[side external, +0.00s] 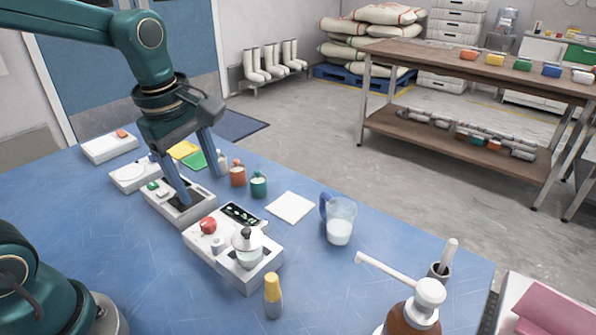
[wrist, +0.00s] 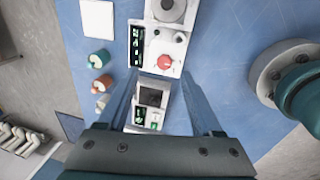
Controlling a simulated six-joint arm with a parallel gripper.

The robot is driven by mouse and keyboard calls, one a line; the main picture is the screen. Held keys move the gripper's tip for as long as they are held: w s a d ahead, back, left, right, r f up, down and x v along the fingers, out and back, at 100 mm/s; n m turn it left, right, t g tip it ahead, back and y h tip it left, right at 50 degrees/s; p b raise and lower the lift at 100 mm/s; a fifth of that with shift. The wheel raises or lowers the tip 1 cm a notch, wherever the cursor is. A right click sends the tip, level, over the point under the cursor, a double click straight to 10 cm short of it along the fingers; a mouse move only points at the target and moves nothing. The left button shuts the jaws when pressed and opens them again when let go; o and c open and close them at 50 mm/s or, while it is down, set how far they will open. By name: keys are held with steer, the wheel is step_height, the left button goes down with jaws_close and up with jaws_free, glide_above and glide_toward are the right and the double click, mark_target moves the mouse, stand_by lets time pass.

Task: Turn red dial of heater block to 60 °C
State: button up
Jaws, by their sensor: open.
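The heater block (side external: 222,262) is a white box on the blue table, with a red dial (side external: 208,225), a dark display (side external: 240,213) and a metal pot (side external: 248,250). In the wrist view the red dial (wrist: 164,62) lies just beyond my fingertips, beside the display (wrist: 136,46). The display's digits and the dial's setting are too small to read. My gripper (side external: 200,187) is open and empty, pointing down over the neighbouring white device (side external: 172,205). In the wrist view my gripper (wrist: 160,76) has its fingers wide apart, with that device between them.
Orange (side external: 237,176) and green (side external: 259,184) jars and a white sheet (side external: 291,207) lie behind the block. A glass mug (side external: 340,220) stands to its right, and a yellow-capped bottle (side external: 273,295) in front.

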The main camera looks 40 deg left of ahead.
steer(key=n+g, duration=0.2)
glide_above(208, 221)
step_height(208, 221, down, 4)
steer(key=shift+w+d+f, duration=0.1)
steer(key=shift+d, duration=0.05)
steer(key=shift+f, duration=2.9)
jaws_close()
